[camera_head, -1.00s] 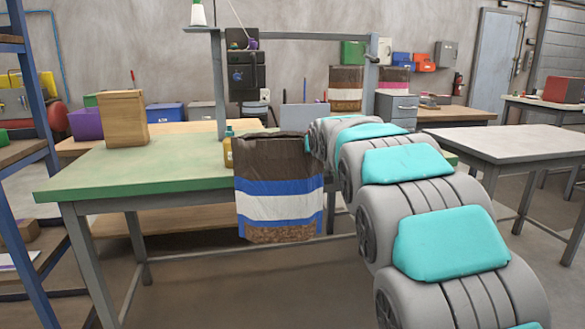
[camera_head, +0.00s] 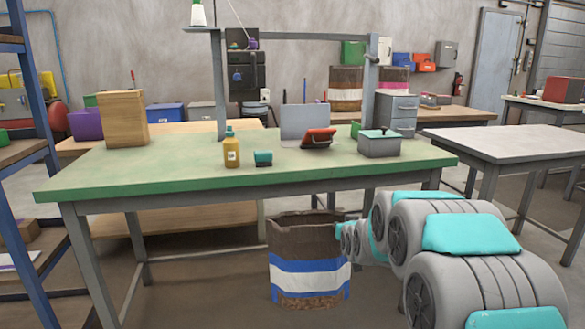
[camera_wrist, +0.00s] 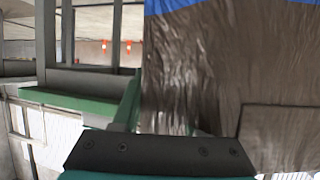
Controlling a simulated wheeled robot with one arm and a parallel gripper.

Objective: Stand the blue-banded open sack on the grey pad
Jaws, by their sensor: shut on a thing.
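The blue-banded open sack (camera_head: 308,245) is brown with blue and white bands and pellets showing low on its front. It hangs roughly upright in front of the green table, below the tabletop level. My gripper (camera_head: 344,218) is shut on the sack's upper right rim; the fingers are mostly hidden by my arm. In the wrist view the sack's brown side (camera_wrist: 200,75) fills the right half, with a blue patch at the top, and the dark gripper edge (camera_wrist: 160,153) is below. I cannot make out the grey pad in either view.
The green table (camera_head: 180,172) carries a yellow bottle (camera_head: 231,152), a teal item (camera_head: 263,158), a red device (camera_head: 318,137) and a grey box (camera_head: 379,144). A pale table (camera_head: 505,143) is at right, a blue-framed shelf at left.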

